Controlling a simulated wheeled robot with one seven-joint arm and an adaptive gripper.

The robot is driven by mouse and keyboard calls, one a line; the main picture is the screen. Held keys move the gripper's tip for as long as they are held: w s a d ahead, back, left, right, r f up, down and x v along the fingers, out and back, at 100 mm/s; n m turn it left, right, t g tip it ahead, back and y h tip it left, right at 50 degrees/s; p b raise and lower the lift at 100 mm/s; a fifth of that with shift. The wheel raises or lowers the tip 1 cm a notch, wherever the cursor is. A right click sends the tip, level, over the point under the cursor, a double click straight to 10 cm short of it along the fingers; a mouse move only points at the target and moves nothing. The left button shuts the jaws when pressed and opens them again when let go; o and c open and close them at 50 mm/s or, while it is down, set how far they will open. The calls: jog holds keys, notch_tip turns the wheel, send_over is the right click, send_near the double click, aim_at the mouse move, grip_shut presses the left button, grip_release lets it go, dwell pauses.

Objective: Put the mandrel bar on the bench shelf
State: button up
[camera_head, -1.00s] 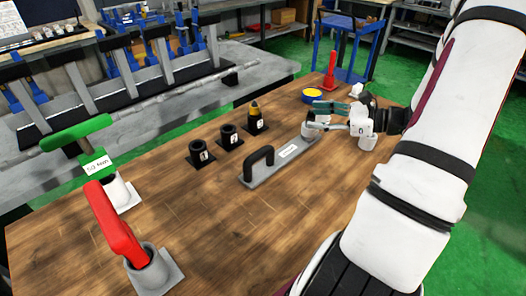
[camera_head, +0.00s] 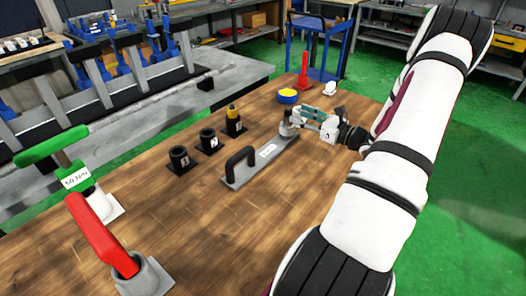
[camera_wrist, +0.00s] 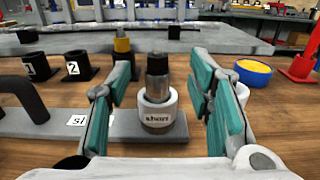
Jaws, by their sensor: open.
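A grey steel cylinder (camera_wrist: 157,72) with a dark top stands upright in a white collar marked "short" (camera_wrist: 158,106), at the end of a grey plate (camera_head: 237,178) with a black handle. I cannot tell for certain which part is the mandrel bar. The collar also shows in the head view (camera_head: 286,130), partly behind the fingers. My gripper (camera_wrist: 165,95) is open, with its teal-padded fingers on either side of the cylinder and collar, and gaps left and right in the wrist view. It also shows low over the table in the head view (camera_head: 300,117). I cannot tell which surface is the bench shelf.
Black numbered cups (camera_head: 180,160) stand left of the plate, one holding a yellow-topped piece (camera_head: 233,115). Behind the gripper are a blue-yellow round container (camera_head: 287,96) and a red tool (camera_head: 304,72). Red (camera_head: 100,235) and green (camera_head: 52,146) handles stand front left. The front wooden tabletop (camera_head: 190,225) is clear.

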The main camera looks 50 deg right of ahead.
aim_at(288, 110)
jog(key=shift+w+a+p, duration=0.15)
jog(key=shift+w+a, duration=0.05)
jog(key=shift+w, duration=1.2)
jog(key=shift+w+a+p, duration=0.15)
jog(key=shift+w, duration=1.2)
jog(key=shift+r, duration=0.15)
grip_shut()
